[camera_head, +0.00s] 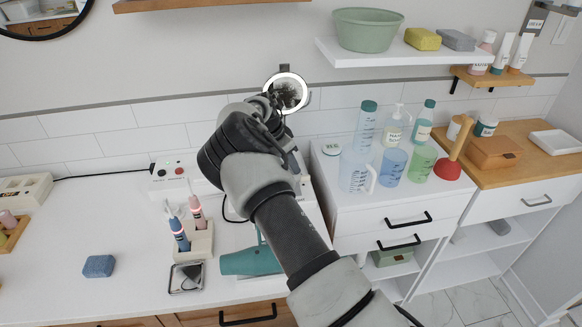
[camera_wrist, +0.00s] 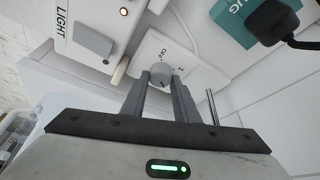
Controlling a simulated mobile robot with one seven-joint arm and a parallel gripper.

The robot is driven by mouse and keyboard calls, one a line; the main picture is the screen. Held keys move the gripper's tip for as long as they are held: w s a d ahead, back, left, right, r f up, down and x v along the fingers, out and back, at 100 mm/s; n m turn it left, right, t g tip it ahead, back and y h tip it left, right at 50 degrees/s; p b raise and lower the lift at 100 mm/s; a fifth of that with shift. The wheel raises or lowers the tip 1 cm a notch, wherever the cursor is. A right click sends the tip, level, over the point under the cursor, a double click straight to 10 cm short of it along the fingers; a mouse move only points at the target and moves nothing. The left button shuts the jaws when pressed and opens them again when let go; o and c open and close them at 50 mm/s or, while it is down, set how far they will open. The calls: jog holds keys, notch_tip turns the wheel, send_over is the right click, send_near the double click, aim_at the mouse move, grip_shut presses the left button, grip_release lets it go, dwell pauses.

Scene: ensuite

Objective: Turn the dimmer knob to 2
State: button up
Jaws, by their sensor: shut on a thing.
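The dimmer knob (camera_wrist: 160,72) is a small grey round knob on a white plate in the wrist view. The plate bears the word OFF and a small mark that looks like a 1 to the right of the knob. My gripper (camera_wrist: 160,80) has its two fingers on either side of the knob and is shut on it. I cannot clearly tell which mark the knob points at. In the head view, my arm reaches towards the wall at the back of the counter and hides the knob and the fingertips.
A LIGHT panel with a grey switch (camera_wrist: 93,40) is left of the knob. A black plug (camera_wrist: 272,20) sits on a teal part at right. In the head view, a round lit mirror (camera_head: 287,92), a teal hair dryer (camera_head: 248,262) and a toothbrush stand (camera_head: 200,243) are near my arm.

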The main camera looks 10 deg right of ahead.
jog(key=shift+m, duration=0.4)
jog(key=o, duration=1.1)
jog(key=shift+c, duration=0.2)
jog(key=v, duration=1.7)
jog(key=shift+w+a+r, duration=0.15)
jog(key=shift+a, duration=0.1)
